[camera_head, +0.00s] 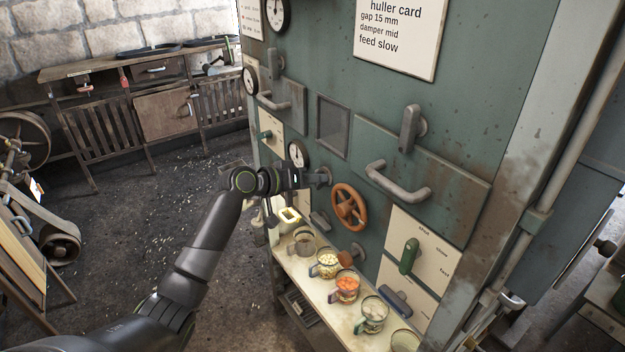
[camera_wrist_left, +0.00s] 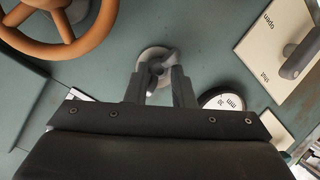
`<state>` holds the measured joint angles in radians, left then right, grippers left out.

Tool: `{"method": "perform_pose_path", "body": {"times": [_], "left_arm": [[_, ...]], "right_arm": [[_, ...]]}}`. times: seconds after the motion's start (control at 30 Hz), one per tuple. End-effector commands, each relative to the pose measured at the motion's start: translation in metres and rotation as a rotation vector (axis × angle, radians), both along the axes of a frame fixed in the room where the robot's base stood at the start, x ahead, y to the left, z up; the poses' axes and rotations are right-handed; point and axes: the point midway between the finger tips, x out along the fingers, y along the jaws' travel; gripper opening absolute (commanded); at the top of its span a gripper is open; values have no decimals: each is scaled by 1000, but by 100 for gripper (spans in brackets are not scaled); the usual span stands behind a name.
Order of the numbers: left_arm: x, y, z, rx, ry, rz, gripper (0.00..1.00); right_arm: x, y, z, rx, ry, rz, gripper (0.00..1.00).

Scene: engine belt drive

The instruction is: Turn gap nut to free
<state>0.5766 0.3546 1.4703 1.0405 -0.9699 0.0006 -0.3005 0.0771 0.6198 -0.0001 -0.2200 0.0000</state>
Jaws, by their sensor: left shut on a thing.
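The gap nut (camera_wrist_left: 150,56) is a small grey piece on a round pale base on the green machine front. My left gripper (camera_wrist_left: 161,75) is shut on it, one finger on each side, and partly covers it. In the head view my left gripper (camera_head: 318,178) reaches the panel just left of the orange handwheel (camera_head: 349,207). The nut itself is mostly hidden there by the gripper. A round dial marked mm (camera_wrist_left: 224,101) sits beside the nut in the left wrist view. My right gripper is not in view.
A huller card (camera_head: 400,30) on the panel reads gap 15 mm. A pale shelf (camera_head: 322,311) below my gripper holds several cups. Grey handles (camera_head: 398,184) stick out to the right. A wooden bench (camera_head: 150,70) stands behind; the floor at left is mostly open.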

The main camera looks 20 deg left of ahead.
Motion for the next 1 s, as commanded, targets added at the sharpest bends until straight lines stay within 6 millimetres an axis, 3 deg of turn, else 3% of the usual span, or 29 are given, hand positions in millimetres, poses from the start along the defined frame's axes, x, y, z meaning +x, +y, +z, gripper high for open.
{"method": "perform_pose_path", "body": {"times": [0.27,0.3,0.4,0.77,1.0], "left_arm": [[0,-1,0,-45,33,-1,2],[0,-1,0,-45,33,-1,26],[0,-1,1,-44,32,-1,39],[-2,2,1,-40,30,0,40],[-23,20,7,-35,29,0,40]], "right_arm": [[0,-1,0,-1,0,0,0],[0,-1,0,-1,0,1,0],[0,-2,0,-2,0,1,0],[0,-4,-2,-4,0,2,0],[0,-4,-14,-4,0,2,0]]}}
